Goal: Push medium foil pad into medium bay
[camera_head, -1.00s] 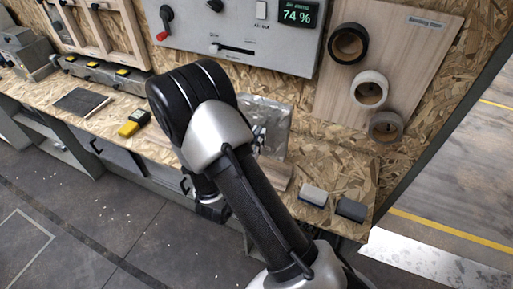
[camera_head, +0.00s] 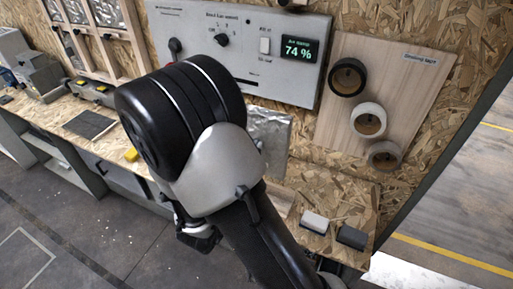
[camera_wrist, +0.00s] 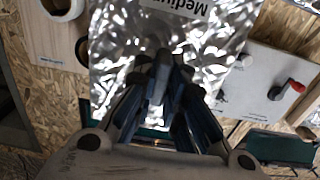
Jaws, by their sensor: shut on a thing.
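The medium foil pad, a crinkled silver sheet with a white label reading "Medi…", fills the upper middle of the wrist view (camera_wrist: 120,40). My gripper (camera_wrist: 165,80) is shut on its edge. In the head view part of the foil pad (camera_head: 272,132) shows to the right of my arm, in front of the chipboard wall. A wooden frame with bays (camera_head: 128,50) stands at the upper left of the head view. Silver foil shows in some upper openings. I cannot tell which bay is the medium one.
A grey control panel (camera_head: 250,72) reading 74 % is on the wall right of the frame. A board with several tape rolls (camera_head: 395,75) hangs farther right. A light block (camera_head: 314,222) and a dark block (camera_head: 351,237) lie on the bench. A dark mat (camera_head: 90,124) lies at left.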

